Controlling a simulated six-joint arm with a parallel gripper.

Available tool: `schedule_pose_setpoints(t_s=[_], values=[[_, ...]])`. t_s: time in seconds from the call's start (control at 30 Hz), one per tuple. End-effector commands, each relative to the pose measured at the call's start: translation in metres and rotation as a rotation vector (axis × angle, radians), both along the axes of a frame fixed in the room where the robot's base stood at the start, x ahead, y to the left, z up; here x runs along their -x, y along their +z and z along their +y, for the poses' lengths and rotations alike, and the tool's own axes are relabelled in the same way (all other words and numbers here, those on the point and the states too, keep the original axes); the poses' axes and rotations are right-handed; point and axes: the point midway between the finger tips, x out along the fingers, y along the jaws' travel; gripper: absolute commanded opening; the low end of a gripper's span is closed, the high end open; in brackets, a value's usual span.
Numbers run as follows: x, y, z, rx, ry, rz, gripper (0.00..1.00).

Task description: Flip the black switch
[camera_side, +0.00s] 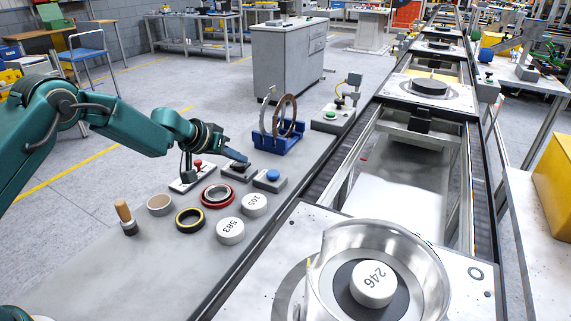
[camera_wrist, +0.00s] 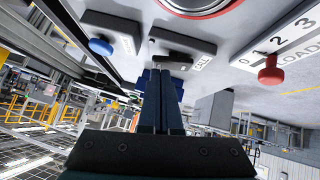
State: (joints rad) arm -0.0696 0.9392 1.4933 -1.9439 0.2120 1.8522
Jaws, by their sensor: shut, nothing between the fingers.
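The black switch sits on a small dark box (camera_side: 238,172) on the bench, between a red-knobbed slider and a blue button. In the wrist view the dark box (camera_wrist: 190,41) shows just past the fingertips, with a white label partly readable beside it. My gripper (camera_side: 243,161) is shut and empty, its fingertips just above the switch box. In the wrist view my gripper (camera_wrist: 161,76) has its two fingers side by side, overlapping the near part of the switch. I cannot tell whether the fingertips touch it or which way the switch is set.
A blue button (camera_side: 273,175) stands close right of the switch, and a red knob (camera_side: 198,164) on a numbered plate close left. A blue rack (camera_side: 280,140) stands behind. The conveyor runs along the right.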

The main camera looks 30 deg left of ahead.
Motion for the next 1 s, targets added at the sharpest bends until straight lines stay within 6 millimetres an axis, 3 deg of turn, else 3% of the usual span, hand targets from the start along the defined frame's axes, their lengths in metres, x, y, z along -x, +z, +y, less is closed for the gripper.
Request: schedule_pose_setpoints(t_s=[0.37,1.0], values=[[0.0,-0.007,-0.004,0.0,0.0,0.0,0.0],[0.0,-0.004,0.013,0.0,0.001,0.0,0.0]])
